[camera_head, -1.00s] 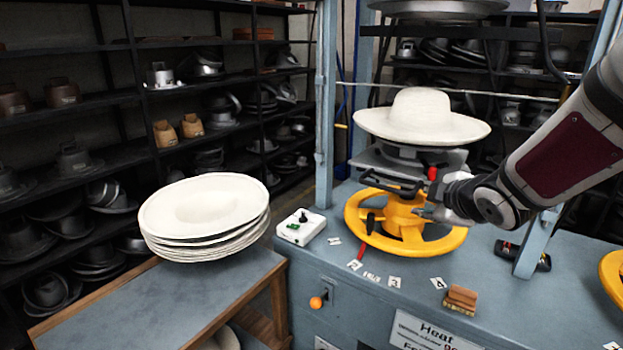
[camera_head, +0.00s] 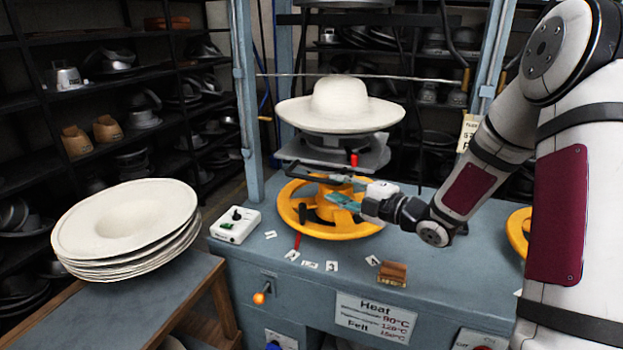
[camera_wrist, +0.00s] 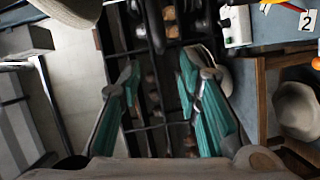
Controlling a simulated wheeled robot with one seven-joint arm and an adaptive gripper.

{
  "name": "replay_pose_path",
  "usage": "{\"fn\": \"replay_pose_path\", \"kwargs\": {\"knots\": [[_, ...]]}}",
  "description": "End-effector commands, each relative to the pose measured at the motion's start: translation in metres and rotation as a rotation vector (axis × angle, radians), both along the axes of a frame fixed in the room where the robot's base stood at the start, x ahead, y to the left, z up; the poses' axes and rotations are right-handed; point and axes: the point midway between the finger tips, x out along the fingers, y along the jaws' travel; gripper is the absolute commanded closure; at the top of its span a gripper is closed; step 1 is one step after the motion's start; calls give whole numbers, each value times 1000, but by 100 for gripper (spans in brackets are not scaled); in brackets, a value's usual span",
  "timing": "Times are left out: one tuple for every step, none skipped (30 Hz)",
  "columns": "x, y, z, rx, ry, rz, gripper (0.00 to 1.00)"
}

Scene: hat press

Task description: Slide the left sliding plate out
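The left sliding plate (camera_head: 345,152) is a grey metal plate on the press, under the white wide-brimmed hat (camera_head: 341,104). A dark bar handle (camera_head: 308,170) runs along its front, with a red-topped knob (camera_head: 354,160) near its right end. My gripper (camera_head: 335,196) is just below and in front of the handle, over the yellow wheel (camera_head: 320,231), pointing left. In the wrist view its teal fingers (camera_wrist: 160,66) are spread apart with nothing between them. The handle is not clearly seen in the wrist view.
A white control box (camera_head: 235,224) stands left of the wheel. A brown block (camera_head: 392,274) and number cards lie on the blue bench. A stack of white hat bodies (camera_head: 127,222) sits on the side table at left. A blue upright post (camera_head: 247,100) stands left of the press.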

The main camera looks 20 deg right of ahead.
Motion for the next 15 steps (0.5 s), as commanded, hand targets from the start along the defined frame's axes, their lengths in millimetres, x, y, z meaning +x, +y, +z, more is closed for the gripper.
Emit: {"fn": "replay_pose_path", "kwargs": {"knots": [[9, 7, 0, 2, -1, 3, 69], [14, 11, -1, 2, -1, 4, 69], [21, 14, -2, 0, 0, 3, 69], [26, 17, -2, 2, -1, 2, 69], [31, 20, -3, 2, -1, 3, 69], [37, 25, -3, 2, -1, 2, 69], [42, 27, -4, 2, -1, 2, 69], [46, 30, -4, 2, -1, 2, 69], [52, 34, -5, 1, 0, 2, 69], [56, 36, -5, 1, 0, 1, 69], [60, 38, -5, 2, 0, 0, 69], [64, 40, -6, 2, 1, 0, 69], [67, 42, -6, 2, 1, 0, 69], [70, 44, -6, 1, 1, 0, 69], [73, 46, -6, 1, 0, 1, 69]]}}
